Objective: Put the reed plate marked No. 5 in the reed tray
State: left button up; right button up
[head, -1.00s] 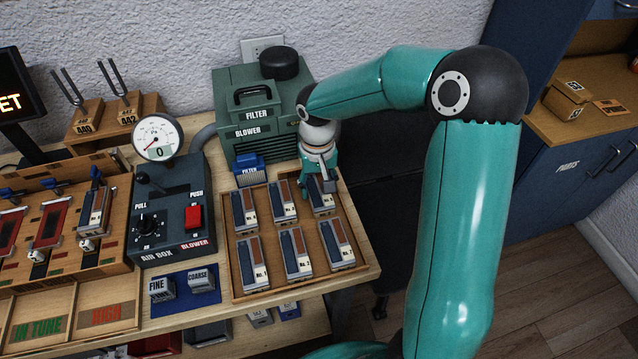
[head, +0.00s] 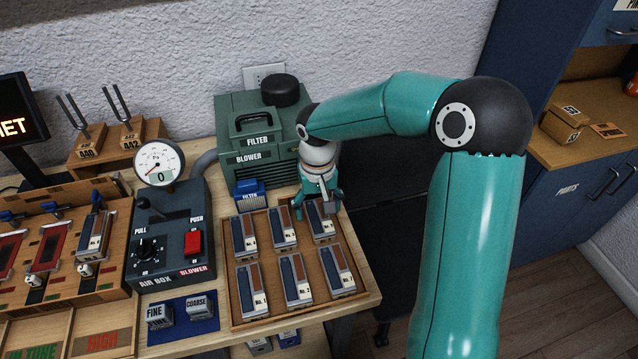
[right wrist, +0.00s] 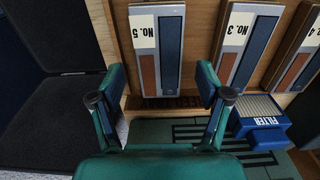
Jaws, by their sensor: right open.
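The reed plate marked No. 5 (right wrist: 172,50) lies in the back right slot of the wooden reed tray (head: 250,319), in line with the other plates. The same plate shows in the head view (head: 319,225), where its mark is too small to read. My right gripper (head: 319,208) is at the tray's back edge, just behind this plate. In the right wrist view its two fingers (right wrist: 160,97) are spread wide, one on either side of the plate's near end, with clear gaps and nothing held. My left gripper is out of view.
Several other reed plates (head: 299,280) fill the tray in two rows. The green blower (head: 285,150) stands close behind, with a blue filter (head: 249,194) left of my gripper. The air box (head: 170,240) is to the left. The bench ends right of the tray.

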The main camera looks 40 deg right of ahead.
aim_at(318, 214)
notch_tip(318, 214, up, 10)
jog(key=shift+r, duration=0.25)
dwell(0.6)
